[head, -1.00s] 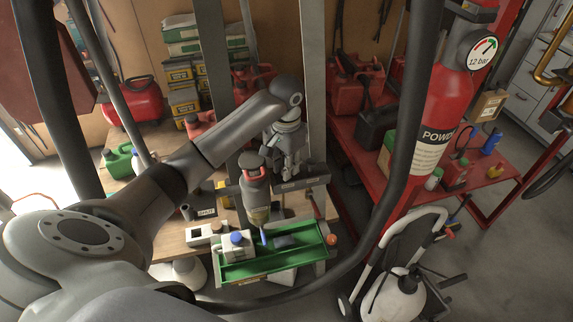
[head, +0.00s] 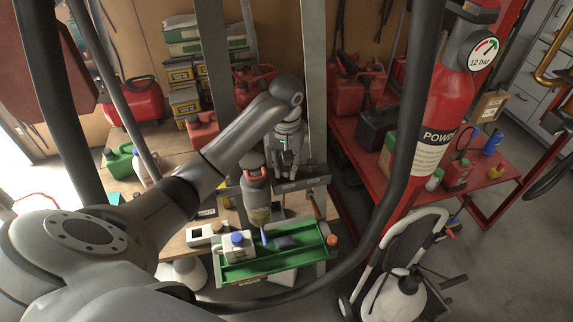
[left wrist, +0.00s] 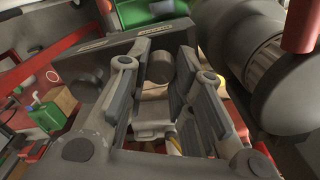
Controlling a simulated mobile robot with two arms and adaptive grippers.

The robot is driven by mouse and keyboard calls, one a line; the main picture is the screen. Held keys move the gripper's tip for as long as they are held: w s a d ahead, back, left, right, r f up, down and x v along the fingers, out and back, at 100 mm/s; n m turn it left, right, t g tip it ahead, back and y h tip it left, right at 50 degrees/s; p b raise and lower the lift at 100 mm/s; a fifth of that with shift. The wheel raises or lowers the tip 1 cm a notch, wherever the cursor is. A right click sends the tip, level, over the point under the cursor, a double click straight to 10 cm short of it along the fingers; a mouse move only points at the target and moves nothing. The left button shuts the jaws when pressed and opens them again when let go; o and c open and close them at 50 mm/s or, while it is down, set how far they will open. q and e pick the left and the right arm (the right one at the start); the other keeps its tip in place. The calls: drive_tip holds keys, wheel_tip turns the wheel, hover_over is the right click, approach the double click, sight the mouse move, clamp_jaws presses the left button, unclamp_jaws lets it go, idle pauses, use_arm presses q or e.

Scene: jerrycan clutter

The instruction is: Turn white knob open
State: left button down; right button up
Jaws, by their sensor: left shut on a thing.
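My left gripper (head: 287,172) is over the dark grey labelled block (head: 303,184) at the right end of the bench. In the left wrist view its two jaws (left wrist: 165,72) flank a pale grey round part (left wrist: 152,86), which looks like the knob. The jaws are shut on it, though the contact is partly hidden by the fingers. The knob's white colour is not clear in the shade, and in the head view the gripper hides it. The labelled block also shows behind the fingers in the left wrist view (left wrist: 105,52). My right gripper is not in view.
A green tray (head: 262,268) and a blue-capped white can (head: 237,246) are in front. A grey post rises behind the gripper. A red extinguisher (head: 443,110) and a red bench (head: 480,185) are at right.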

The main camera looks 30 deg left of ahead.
sight(287, 168)
use_arm(q)
drive_tip(key=shift+w+r, duration=0.1)
idle(0.3)
drive_tip(key=c, duration=1.3)
unclamp_jaws()
drive_tip(key=shift+o, duration=0.2)
wheel_tip(287, 168, up, 12)
